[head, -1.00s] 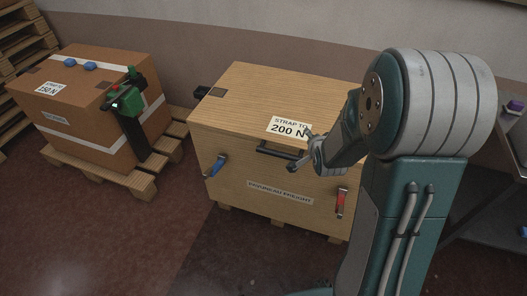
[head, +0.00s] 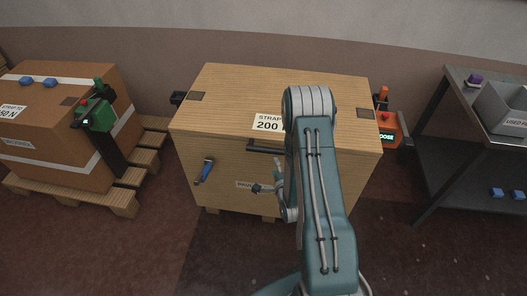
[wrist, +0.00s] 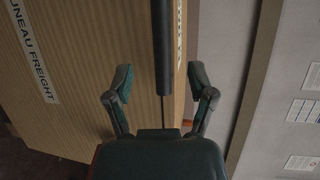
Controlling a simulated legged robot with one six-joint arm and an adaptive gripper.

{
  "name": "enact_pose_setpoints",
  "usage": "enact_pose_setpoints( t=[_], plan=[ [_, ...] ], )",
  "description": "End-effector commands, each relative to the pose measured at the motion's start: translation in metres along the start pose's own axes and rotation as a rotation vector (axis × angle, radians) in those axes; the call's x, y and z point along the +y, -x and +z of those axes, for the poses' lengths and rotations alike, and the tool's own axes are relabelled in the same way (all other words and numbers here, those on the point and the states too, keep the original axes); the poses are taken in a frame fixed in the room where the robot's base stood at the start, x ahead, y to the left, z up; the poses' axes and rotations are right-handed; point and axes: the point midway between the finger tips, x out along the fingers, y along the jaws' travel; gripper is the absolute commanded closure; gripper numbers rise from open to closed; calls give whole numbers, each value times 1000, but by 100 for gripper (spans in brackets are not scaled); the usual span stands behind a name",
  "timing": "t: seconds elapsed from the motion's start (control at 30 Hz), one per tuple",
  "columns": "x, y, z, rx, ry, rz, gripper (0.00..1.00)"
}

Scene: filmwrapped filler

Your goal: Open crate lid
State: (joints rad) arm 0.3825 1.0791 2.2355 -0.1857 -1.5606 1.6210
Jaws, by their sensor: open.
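The wooden crate (head: 222,160) stands in the middle of the head view with its lid (head: 285,85) shut. A black bar handle (head: 262,149) runs along the lid's front edge, its right part hidden behind my arm. A blue latch (head: 206,170) is on the left of the crate's front. My gripper (head: 267,177) is open and empty, just below the handle, in front of the crate. In the wrist view the black bar (wrist: 164,45) appears between the two open fingers of my gripper (wrist: 160,80); I cannot tell how far ahead it is.
A strapped brown carton (head: 50,145) on a pallet stands left, with a green tool (head: 100,116) at its side. An orange device (head: 387,128) is right of the crate. A dark metal table (head: 450,110) with a grey bin (head: 505,105) stands far right. Floor shows between crate and table.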

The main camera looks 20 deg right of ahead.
Motion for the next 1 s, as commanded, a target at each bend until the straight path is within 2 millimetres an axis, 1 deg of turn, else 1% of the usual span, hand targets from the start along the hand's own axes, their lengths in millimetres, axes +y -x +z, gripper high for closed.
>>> enact_pose_setpoints(
  t=[0.3,0.5,0.67,0.9,0.93,0.97,1.0],
  plan=[
    [-1,-58,4,0,6,-3,29],
    [0,-86,4,0,7,-1,29],
    [-1,-96,3,1,6,0,29],
    [-1,-97,3,1,6,0,29],
    [-1,-97,3,1,6,0,38],
    [-1,-97,3,1,6,0,52],
    [-1,-97,3,1,6,0,69]
  ],
)
